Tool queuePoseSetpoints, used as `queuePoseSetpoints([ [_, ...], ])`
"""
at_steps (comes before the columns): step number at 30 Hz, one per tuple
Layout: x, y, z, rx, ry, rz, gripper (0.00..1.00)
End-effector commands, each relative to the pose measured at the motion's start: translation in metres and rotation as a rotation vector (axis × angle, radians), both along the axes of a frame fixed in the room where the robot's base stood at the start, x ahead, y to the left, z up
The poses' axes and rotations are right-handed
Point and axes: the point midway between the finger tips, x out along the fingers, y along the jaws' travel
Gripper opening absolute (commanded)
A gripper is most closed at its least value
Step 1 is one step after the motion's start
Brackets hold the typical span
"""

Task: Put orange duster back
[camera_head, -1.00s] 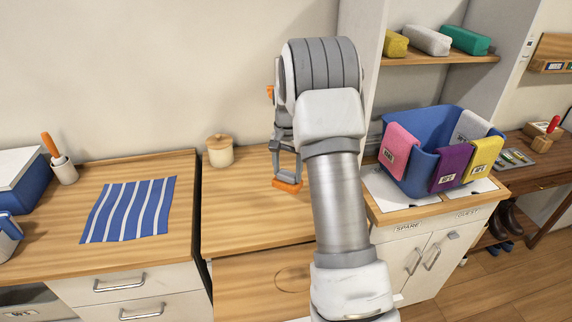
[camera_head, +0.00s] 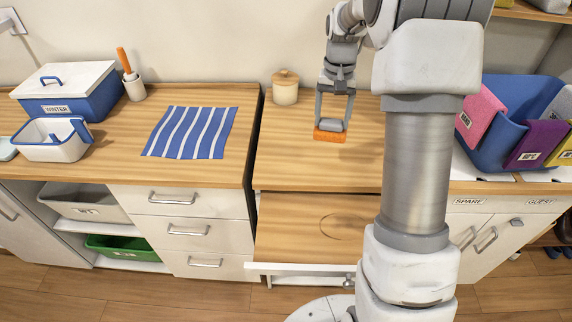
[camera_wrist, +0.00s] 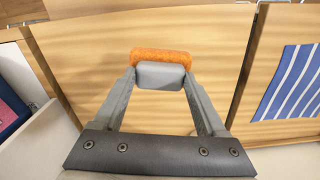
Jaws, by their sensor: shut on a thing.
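The orange duster (camera_head: 329,136) is an orange block with a grey top part, held below my gripper (camera_head: 331,122) over the middle wooden counter (camera_head: 285,165). In the wrist view my gripper (camera_wrist: 160,80) has both fingers closed on the grey part (camera_wrist: 160,75), with the orange pad (camera_wrist: 160,56) beyond it. I cannot tell whether the duster touches the counter or hangs just above it.
A lidded jar (camera_head: 285,90) stands behind the duster. A striped blue cloth (camera_head: 192,132), a white cup with an orange handle (camera_head: 134,86) and a blue WINTER box (camera_head: 66,105) are left. A blue bin with cloths (camera_head: 493,145) is right. A pull-out board (camera_head: 300,225) sits below.

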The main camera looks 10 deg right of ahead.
Motion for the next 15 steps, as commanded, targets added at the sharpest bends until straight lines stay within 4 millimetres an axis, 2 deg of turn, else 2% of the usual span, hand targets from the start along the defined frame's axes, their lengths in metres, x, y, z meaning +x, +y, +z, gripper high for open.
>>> queuePoseSetpoints([
  [3, -0.009, 0.015, 0.002, -0.002, -0.002, 0.111, 0.22],
  [7, -0.010, 0.027, 0.000, -0.001, 0.002, 0.166, 0.22],
  [15, 0.018, 0.078, -0.033, -0.002, 0.004, 0.173, 0.22],
])
